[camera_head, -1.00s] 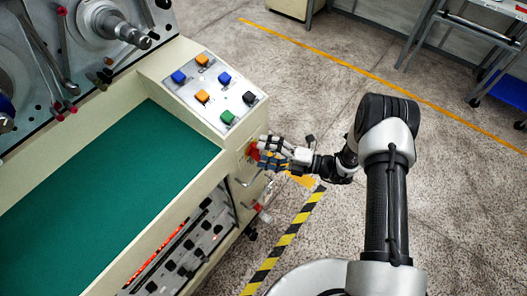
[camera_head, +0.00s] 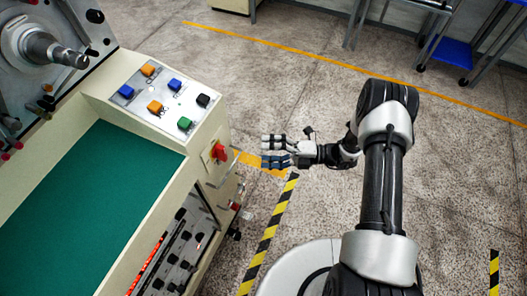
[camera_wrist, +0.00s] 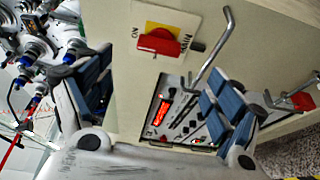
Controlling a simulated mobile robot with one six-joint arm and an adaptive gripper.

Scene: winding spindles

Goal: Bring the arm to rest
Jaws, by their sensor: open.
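My gripper (camera_head: 266,150) is open and empty, to the right of the machine's side panel with a gap of bare floor between. My arm reaches left from the right half of the head view. The red main switch (camera_head: 219,152) sits on a yellow plate on that panel, just left of my fingertips. In the wrist view the red switch (camera_wrist: 158,41) shows beyond and between my two blue-padded fingers, apart from both.
A bent metal rod (camera_wrist: 215,55) sticks out from the panel near my right finger in the wrist view. Coloured buttons (camera_head: 185,123) sit on the console top, beside the green work surface (camera_head: 90,200). Open floor (camera_head: 290,80) lies behind my arm.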

